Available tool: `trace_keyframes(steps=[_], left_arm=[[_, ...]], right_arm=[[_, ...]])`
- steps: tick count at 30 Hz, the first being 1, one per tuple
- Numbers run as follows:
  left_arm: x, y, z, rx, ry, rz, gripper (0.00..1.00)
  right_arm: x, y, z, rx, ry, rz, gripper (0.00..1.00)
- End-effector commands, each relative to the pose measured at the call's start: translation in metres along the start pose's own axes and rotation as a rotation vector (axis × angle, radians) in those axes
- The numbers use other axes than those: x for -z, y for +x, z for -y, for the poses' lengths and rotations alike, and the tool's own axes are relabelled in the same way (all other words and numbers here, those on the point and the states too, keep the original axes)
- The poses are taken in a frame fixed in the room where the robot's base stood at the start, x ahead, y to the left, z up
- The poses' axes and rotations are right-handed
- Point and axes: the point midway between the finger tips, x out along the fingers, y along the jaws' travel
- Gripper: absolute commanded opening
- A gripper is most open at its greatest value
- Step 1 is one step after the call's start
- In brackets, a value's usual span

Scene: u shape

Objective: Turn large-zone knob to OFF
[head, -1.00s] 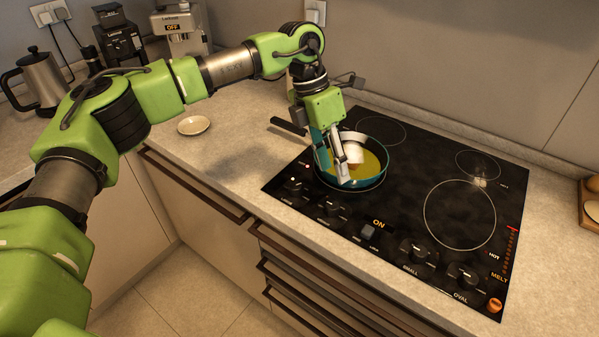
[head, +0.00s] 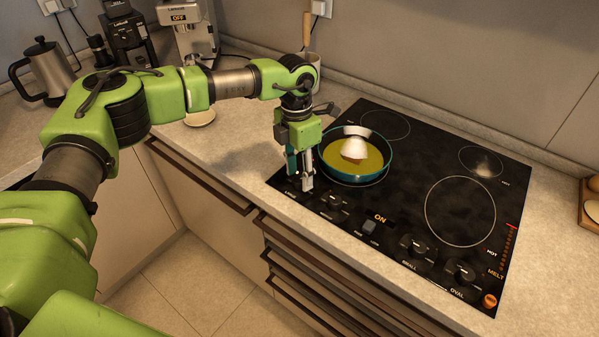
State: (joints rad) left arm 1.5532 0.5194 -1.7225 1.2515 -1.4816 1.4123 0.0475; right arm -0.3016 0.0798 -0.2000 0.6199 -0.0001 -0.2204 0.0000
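The black glass cooktop (head: 400,205) has a row of dark knobs along its front edge. The front-left knob is hidden behind my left gripper (head: 299,180), whose fingers point down over that corner; I cannot tell whether they touch it or how far apart they are. Another knob (head: 333,203) is just right of the gripper. Two more, by the labels SMALL (head: 416,246) and OVAL (head: 461,272), are farther right. The labels of the two left knobs are too small to read. The display (head: 380,217) reads ON. My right gripper is out of view.
The cooktop's right part is clear.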

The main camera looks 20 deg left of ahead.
Motion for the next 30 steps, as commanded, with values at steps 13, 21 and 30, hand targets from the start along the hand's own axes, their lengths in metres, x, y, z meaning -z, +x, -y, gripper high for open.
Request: trace_keyframes(steps=[13, 21, 30], left_arm=[[0.0, 0.014, 0.0, 0.0, 0.0, 0.001, 0.39], [0.0, 0.014, 0.0, 0.0, 0.0, 0.001, 0.01], [0.0, 0.014, 0.0, 0.0, -0.042, 0.004, 0.01]], right_arm=[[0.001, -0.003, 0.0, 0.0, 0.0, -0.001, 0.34], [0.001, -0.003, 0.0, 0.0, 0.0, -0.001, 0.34], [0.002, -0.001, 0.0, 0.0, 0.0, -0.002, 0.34]])
